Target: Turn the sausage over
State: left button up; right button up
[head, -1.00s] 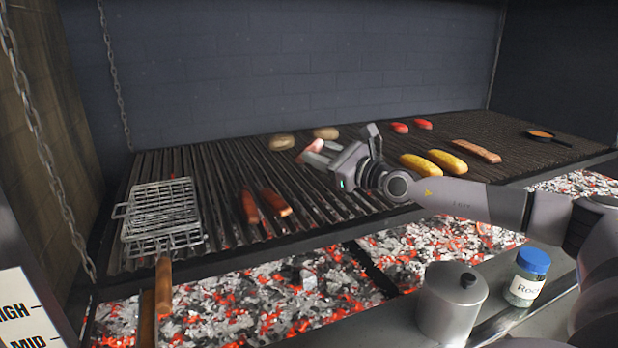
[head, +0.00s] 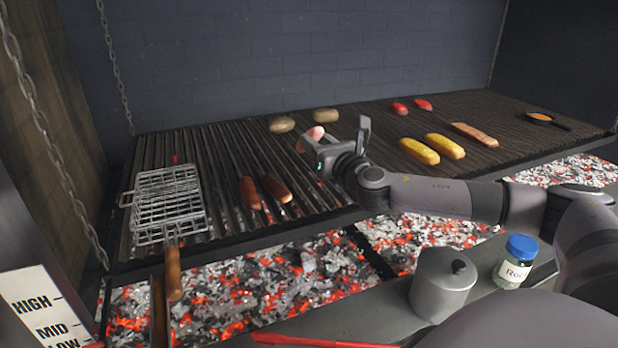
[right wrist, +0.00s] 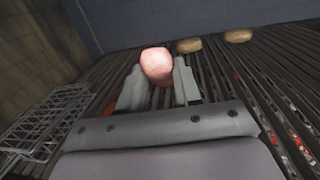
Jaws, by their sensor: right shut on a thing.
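My right gripper (head: 330,138) is shut on a pale pink sausage (head: 314,133) over the middle of the grill. In the right wrist view the sausage (right wrist: 157,66) shows as a rounded pink end between the two fingers (right wrist: 158,88). The rest of it is hidden, and whether it touches the bars is unclear. Two browner sausages, one on the left (head: 250,193) and one on the right (head: 277,188), lie side by side on the bars, nearer the front. My left gripper is not in view.
A wire basket (head: 168,205) lies at left. Two round brown items (head: 281,124) are behind the gripper. A metal pot (head: 442,285) and jar (head: 517,262) stand in front.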

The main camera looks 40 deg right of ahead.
jog(key=f+b, duration=0.1)
jog(key=w+f+b, duration=0.1)
jog(key=f, duration=0.1)
jog(key=f+b, duration=0.1)
jog(key=f, duration=0.1)
jog(key=shift+w+d+b, duration=0.25)
jog(key=shift+w+b, duration=0.15)
jog(key=shift+f, duration=0.25)
jog(key=o, duration=0.6)
jog(key=o, duration=0.6)
jog(key=shift+s, duration=0.1)
